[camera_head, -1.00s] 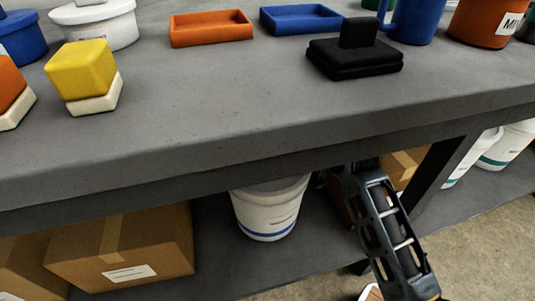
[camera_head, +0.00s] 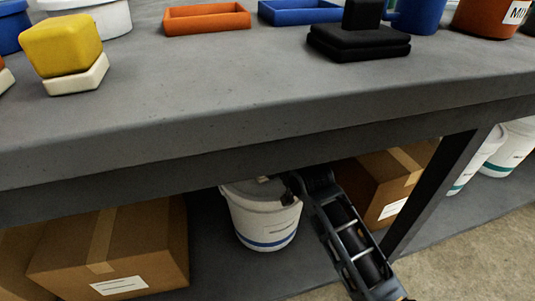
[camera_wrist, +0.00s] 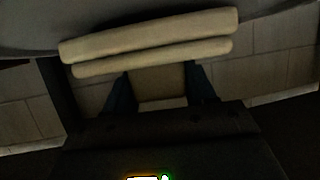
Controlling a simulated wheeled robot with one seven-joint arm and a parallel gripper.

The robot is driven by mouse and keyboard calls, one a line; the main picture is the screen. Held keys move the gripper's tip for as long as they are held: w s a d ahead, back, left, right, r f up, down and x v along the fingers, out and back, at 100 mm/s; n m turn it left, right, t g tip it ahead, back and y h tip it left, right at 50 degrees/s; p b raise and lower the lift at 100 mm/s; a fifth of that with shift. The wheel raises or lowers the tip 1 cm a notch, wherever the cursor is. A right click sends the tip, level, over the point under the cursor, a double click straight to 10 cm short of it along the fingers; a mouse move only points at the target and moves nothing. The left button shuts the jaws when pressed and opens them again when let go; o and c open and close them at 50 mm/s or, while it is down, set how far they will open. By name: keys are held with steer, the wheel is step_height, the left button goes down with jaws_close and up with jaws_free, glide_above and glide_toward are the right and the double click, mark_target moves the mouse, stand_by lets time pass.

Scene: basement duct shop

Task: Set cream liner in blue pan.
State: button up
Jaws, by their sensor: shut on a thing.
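The blue pan (camera_head: 300,13) is a shallow open tray at the back of the grey workbench, and its visible inside looks empty. In the wrist view my gripper (camera_wrist: 158,98) is shut on the block handle of the cream liner (camera_wrist: 150,42), a two-layer slab. The slab lies beyond the fingertips, slightly tilted in the picture. In the head view my gripper (camera_head: 290,190) shows below the bench's front edge, beside a white bucket. The liner is mostly or wholly hidden there.
The workbench (camera_head: 230,85) front edge lies between my gripper and the pan in the picture. An orange tray (camera_head: 207,20) and a black stacked piece (camera_head: 358,42) flank the pan. A yellow block (camera_head: 62,45) stands front left. Bucket (camera_head: 262,218) and boxes (camera_head: 125,250) sit below.

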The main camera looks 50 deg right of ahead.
steer(key=o, duration=1)
steer(key=shift+f, duration=0.1)
steer(key=shift+o, duration=0.2)
